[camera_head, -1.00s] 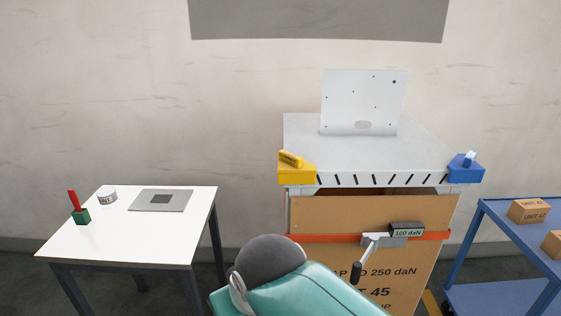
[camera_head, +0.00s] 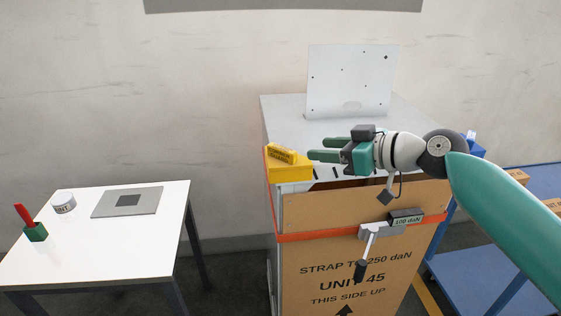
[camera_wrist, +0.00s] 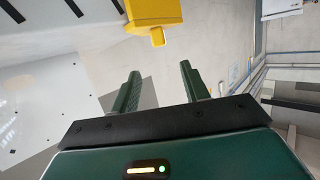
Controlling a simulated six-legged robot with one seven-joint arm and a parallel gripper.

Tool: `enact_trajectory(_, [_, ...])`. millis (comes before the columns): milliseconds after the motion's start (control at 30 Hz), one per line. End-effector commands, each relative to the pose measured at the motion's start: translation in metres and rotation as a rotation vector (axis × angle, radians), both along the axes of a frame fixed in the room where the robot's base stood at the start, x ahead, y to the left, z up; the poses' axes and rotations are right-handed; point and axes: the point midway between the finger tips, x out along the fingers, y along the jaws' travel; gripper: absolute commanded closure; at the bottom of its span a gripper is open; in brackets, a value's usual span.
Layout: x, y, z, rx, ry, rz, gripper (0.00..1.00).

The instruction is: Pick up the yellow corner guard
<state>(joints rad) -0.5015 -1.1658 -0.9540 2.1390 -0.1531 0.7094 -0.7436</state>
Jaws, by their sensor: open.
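A yellow corner guard (camera_head: 281,154) with dark lettering lies on top of a yellow block (camera_head: 289,173) at the front left corner of the grey-topped unit. In the wrist view a yellow body (camera_wrist: 152,12) with a small protruding yellow piece (camera_wrist: 157,38) shows beyond the fingertips; I cannot tell which part is the guard. My gripper (camera_head: 315,148) is open and points left, just right of the guard. In the wrist view the space between its fingers (camera_wrist: 160,70) is empty, and nothing yellow touches them.
A large carton (camera_head: 350,215) with an orange strap (camera_head: 317,232) and tensioner sits below the top. An upright metal plate (camera_head: 350,80) stands at the back. A white table (camera_head: 60,245) is at left, a blue cart (camera_head: 480,270) at right. Space left of the guard is clear.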

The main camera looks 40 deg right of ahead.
Motion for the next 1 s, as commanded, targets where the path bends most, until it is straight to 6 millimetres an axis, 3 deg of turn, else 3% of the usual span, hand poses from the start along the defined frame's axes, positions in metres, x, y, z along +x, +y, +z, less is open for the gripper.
enact_trajectory(300, [0.05, 0.014, -0.018, 0.001, 0.004, 0.002, 0.55])
enact_trajectory(567, [0.071, 0.018, -0.025, 0.0, 0.003, 0.001, 0.55])
enact_trajectory(833, [0.109, 0.024, -0.039, 0.0, 0.004, 0.001, 0.55])
enact_trajectory(1000, [0.116, 0.025, -0.04, 0.0, 0.002, -0.001, 0.55])
